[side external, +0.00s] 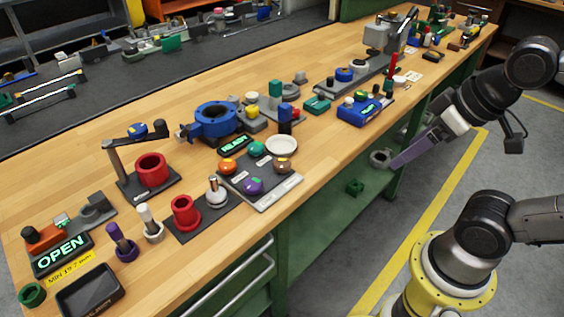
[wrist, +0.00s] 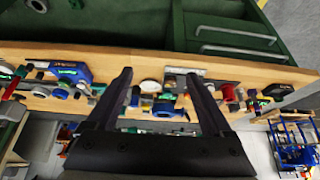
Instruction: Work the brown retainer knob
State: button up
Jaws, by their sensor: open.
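The brown knob (side external: 282,165) sits at the right side of a grey plate (side external: 266,200) near the bench's front edge. An orange knob (side external: 228,166), a green knob (side external: 257,149) and a purple knob (side external: 252,186) share this plate. My gripper (side external: 390,165) is off the front of the bench, to the right of the knob and well apart from it. In the wrist view my gripper (wrist: 158,76) is open with nothing between its fingers. The brown knob is too small there to pick out with certainty.
A white dish (side external: 281,145) stands just behind the brown knob. A green-lettered display (side external: 235,145) is behind the plate. A red flanged cylinder (side external: 186,213) and a silver-topped post (side external: 215,190) stand to its left. A blue box (side external: 364,110) is farther right. Bare wood lies right of the dish.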

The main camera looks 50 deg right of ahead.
jog(key=w+r+n, duration=0.4)
jog(key=w+r, duration=0.2)
jog(key=n+g, duration=0.4)
jog(key=g, duration=0.2)
send_over(282, 163)
notch_tip(282, 163, down, 8)
jog(key=f, duration=0.1)
notch_tip(282, 163, down, 12)
jog(key=shift+f, duration=0.15)
jog(key=shift+c, duration=0.2)
